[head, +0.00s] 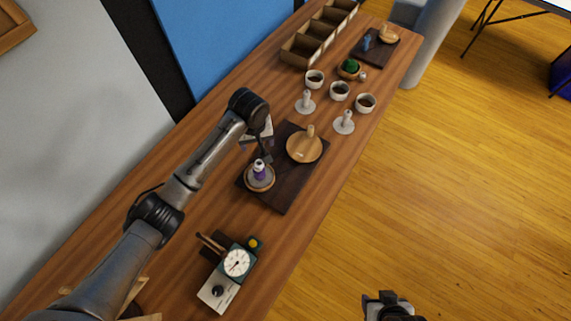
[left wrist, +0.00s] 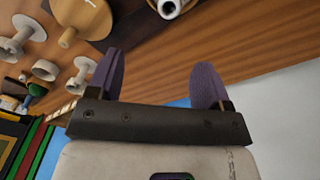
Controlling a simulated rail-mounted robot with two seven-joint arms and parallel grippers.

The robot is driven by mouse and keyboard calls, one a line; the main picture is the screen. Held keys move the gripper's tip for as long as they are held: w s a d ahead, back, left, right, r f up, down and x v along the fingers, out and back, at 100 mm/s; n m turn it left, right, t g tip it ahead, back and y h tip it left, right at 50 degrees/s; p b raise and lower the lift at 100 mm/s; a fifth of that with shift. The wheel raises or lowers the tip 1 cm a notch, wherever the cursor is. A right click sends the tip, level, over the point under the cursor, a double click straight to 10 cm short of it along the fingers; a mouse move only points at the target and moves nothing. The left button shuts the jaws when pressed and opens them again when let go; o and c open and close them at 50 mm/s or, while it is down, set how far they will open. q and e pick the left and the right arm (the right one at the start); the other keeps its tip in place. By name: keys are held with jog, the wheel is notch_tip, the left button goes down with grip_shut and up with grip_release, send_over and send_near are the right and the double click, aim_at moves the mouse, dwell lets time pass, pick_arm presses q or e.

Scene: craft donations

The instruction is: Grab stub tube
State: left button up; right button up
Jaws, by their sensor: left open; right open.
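In the left wrist view a white tube end with a dark opening (left wrist: 169,8) shows at the top edge, partly cut off. My left gripper (head: 266,152) hangs close above and behind it. Its two purple fingers (left wrist: 160,68) are spread with nothing between them. My right gripper (head: 384,298) is at the bottom edge, away from the bench, partly cut off.
A wooden disc with a peg (head: 303,148) shares the dark board. Beyond stand two white stands (head: 344,123), several cups (head: 340,91) and a divided wooden box (head: 318,35). A dial gauge (head: 237,262) stands nearer.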

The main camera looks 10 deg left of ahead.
aim_at(257, 163)
pick_arm(q)
jog(key=f+n, duration=0.1)
jog(key=f, duration=0.2)
jog(key=s+f+n+b, duration=0.1)
jog(key=f+n, duration=0.1)
jog(key=f, duration=0.1)
jog(key=f+n, duration=0.2)
jog(key=shift+s+a+f+g, duration=0.3)
jog(key=shift+f+g, duration=0.1)
jog(key=shift+f+b, duration=0.8)
jog(key=shift+f, duration=1.8)
pick_arm(e)
jog(key=shift+s+a+f, duration=0.1)
jog(key=shift+a+f, duration=0.05)
jog(key=shift+f, duration=0.55)
jog(key=shift+s+a+f, duration=0.1)
jog(key=shift+a+f, duration=0.05)
jog(key=shift+f, duration=0.5)
pick_arm(q)
jog(key=shift+c, duration=0.3)
jog(key=c, duration=0.9)
jog(key=shift+c, duration=0.2)
pick_arm(e)
jog(key=shift+a, duration=0.15)
pick_arm(q)
jog(key=shift+r, duration=0.15)
